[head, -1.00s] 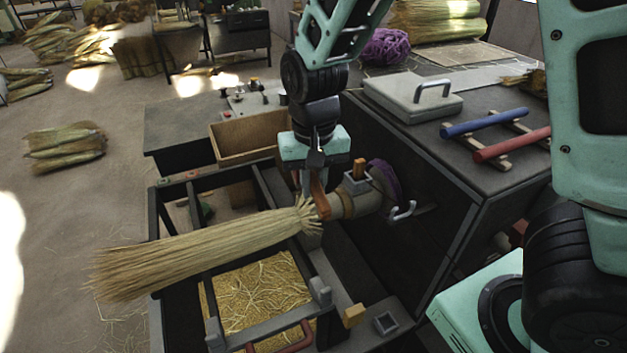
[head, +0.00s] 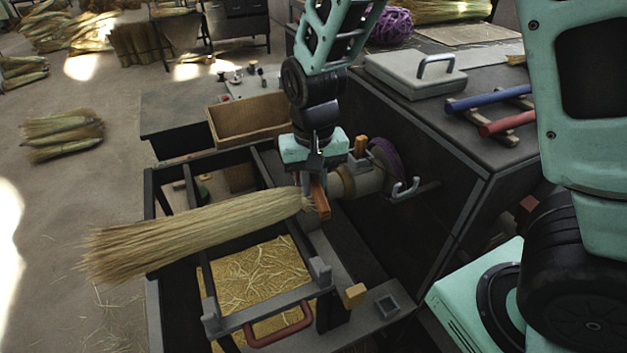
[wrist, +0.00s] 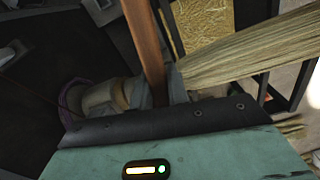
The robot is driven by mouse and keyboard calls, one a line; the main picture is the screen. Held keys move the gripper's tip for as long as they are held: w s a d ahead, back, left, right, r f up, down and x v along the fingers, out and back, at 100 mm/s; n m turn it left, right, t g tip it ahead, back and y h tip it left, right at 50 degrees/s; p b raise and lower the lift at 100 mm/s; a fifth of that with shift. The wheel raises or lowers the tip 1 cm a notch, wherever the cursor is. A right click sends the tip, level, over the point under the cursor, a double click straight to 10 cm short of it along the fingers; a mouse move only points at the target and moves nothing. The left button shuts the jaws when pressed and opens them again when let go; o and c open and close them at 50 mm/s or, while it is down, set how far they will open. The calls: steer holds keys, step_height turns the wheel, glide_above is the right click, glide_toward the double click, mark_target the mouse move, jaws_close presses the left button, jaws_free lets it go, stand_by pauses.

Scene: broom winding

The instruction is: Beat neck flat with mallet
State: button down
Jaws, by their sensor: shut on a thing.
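The broom (head: 190,233) is a straw bundle lying out to the left over the black frame, its neck (head: 300,203) at the winding machine's chuck (head: 345,182). My gripper (head: 313,180) points down beside the neck, shut on the mallet (head: 320,200), of which an orange-brown wooden part shows. In the wrist view the mallet (wrist: 145,45) runs upward from the jaws, and the straw (wrist: 250,50) spreads to the right. The mallet looks very close to the neck; I cannot tell whether they touch. My gripper hides part of the neck and chuck.
A straw-filled bin (head: 258,285) with a red handle lies below the broom. A wooden box (head: 248,118) stands behind it. The dark bench to the right holds a grey lidded case (head: 415,72), a blue roller (head: 487,98) and a red roller (head: 515,123).

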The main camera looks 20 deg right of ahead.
steer(key=shift+r, duration=0.2)
steer(key=shift+r, duration=0.1)
steer(key=shift+d+r+n+p, duration=0.15)
steer(key=shift+r+n+p, duration=0.2)
steer(key=shift+r+p, duration=0.9)
steer(key=shift+d+r+n+p, duration=0.25)
steer(key=shift+r+p, duration=0.25)
steer(key=shift+p, duration=1.45)
steer(key=shift+d+r+n+p, duration=0.1)
steer(key=shift+r+n+p, duration=0.3)
steer(key=shift+r+p, duration=0.85)
steer(key=shift+f+p, duration=0.35)
steer(key=shift+f, duration=0.1)
step_height(320, 180, down, 9)
steer(key=b, duration=0.7)
step_height(320, 180, up, 4)
steer(key=p, duration=0.3)
steer(key=shift+f+p, duration=0.15)
steer(key=shift+p, duration=0.2)
